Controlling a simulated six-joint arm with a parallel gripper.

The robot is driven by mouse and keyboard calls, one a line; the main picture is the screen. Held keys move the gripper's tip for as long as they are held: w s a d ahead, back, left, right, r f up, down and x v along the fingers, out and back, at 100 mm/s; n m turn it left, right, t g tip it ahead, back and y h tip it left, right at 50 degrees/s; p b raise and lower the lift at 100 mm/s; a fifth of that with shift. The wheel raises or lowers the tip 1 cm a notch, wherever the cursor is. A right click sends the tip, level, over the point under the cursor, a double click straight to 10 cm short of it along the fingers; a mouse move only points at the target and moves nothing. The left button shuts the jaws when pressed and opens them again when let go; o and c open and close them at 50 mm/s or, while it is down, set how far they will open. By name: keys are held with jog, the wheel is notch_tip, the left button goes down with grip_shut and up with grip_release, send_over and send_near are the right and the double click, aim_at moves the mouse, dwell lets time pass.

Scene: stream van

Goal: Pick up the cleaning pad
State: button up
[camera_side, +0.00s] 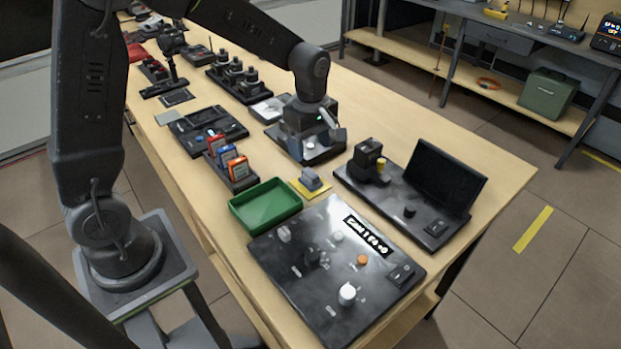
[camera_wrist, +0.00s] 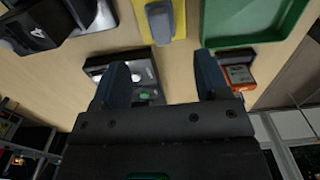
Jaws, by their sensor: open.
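The cleaning pad (camera_side: 311,179) looks like a small grey-blue block lying on a yellow mat (camera_side: 299,189) on the wooden bench. It also shows in the wrist view (camera_wrist: 160,22) at the top edge, on the yellow mat (camera_wrist: 178,12). My gripper (camera_side: 326,125) is above the bench, behind the pad in the side view, over a dark device. In the wrist view my gripper (camera_wrist: 163,76) has its two fingers spread with nothing held between them. The pad lies beyond the fingertips, apart from them. The fingers are hard to make out in the side view.
A green tray (camera_side: 240,217) sits close left of the pad. A black control panel (camera_side: 300,285) is in front, and a dark unit with a screen (camera_side: 445,180) stands right. Colored blocks in a rack (camera_side: 236,184) stand left. A dark device (camera_wrist: 148,75) lies below my fingers.

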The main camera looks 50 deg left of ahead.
aim_at(310, 173)
notch_tip(310, 173, down, 8)
jog(key=shift+s+d+f, duration=0.1)
jog(key=shift+f, duration=0.15)
jog(key=shift+c, duration=0.3)
jog(key=c, duration=0.9)
jog(key=shift+r, duration=0.15)
jog(key=shift+c, duration=0.2)
notch_tip(310, 173, up, 4)
jog(key=shift+r, duration=0.2)
jog(key=s+a+r, duration=0.5)
jog(key=a+r, duration=0.1)
jog(key=a, duration=0.4)
jog(key=shift+s+a+r, duration=0.2)
